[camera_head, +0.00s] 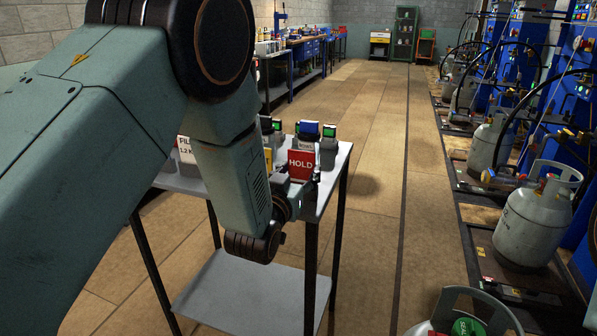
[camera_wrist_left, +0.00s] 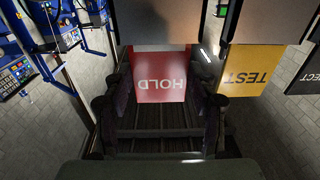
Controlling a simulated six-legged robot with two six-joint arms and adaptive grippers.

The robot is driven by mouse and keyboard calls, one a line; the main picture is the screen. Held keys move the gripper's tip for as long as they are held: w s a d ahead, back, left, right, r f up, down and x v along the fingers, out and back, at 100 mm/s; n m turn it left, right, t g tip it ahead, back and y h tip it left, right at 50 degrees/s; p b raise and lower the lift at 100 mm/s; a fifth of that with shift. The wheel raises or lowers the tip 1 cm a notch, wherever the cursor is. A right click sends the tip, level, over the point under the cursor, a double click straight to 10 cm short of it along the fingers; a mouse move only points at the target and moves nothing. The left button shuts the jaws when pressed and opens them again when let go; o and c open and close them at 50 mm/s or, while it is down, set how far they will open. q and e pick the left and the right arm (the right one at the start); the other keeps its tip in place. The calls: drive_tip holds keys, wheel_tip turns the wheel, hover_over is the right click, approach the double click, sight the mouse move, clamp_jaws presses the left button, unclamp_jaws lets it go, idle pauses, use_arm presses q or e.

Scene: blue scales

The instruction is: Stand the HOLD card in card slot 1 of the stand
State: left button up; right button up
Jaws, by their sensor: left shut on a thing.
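The red HOLD card (camera_head: 301,165) is upright at the near right corner of a small grey table, with its face towards the head camera. My left gripper (camera_head: 298,190) is at the card and shut on it. In the left wrist view the HOLD card (camera_wrist_left: 160,75) appears upside down, between the fingers of my left gripper (camera_wrist_left: 158,108). A yellow TEST card (camera_wrist_left: 252,72) is beside it on the right, and part of a black card (camera_wrist_left: 305,75) shows at the far right. My arm hides much of the tabletop. The stand and slot 1 cannot be made out clearly. My right gripper is not in view.
The grey table (camera_head: 180,183) also bears a white card marked FILL (camera_head: 186,148) and several small devices with coloured tops (camera_head: 329,148) behind the HOLD card. Grey gas cylinders (camera_head: 538,222) line the right side. The floor (camera_head: 385,230) between is clear.

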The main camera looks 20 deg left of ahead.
use_arm(q)
drive_tip(key=shift+f, duration=0.25)
drive_tip(key=o, duration=1.1)
drive_tip(key=shift+s, duration=0.1)
drive_tip(key=s, duration=1.1)
drive_tip(key=shift+s+a, duration=0.15)
drive_tip(key=shift+s, duration=0.25)
drive_tip(key=w, duration=1.2)
drive_tip(key=shift+r, duration=0.3)
